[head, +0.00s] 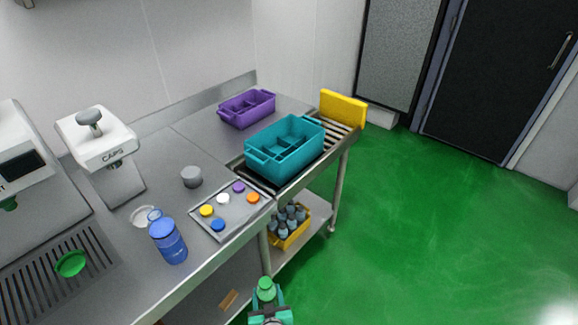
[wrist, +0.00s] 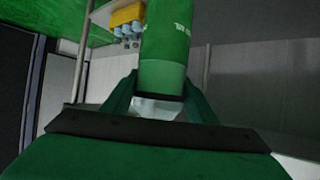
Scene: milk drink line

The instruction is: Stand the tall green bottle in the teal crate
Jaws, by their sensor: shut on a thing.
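The tall green bottle (wrist: 166,45) is between the two fingers of my gripper (wrist: 158,100) in the wrist view, and the gripper is shut on it. In the head view my gripper (head: 268,300) is at the bottom centre, in front of the counter, with the green top of the bottle (head: 265,288) showing above it. The teal crate (head: 288,155) stands on the roller rack at the right end of the counter, well beyond my gripper. It has inner dividers, and its compartments look empty from here.
A tray of coloured caps (head: 228,213) and a blue bottle (head: 168,240) stand on the counter between my gripper and the crate's left. A purple crate (head: 247,109) is behind. A yellow end stop (head: 342,109) closes the rack. A yellow crate of bottles (head: 300,236) sits below.

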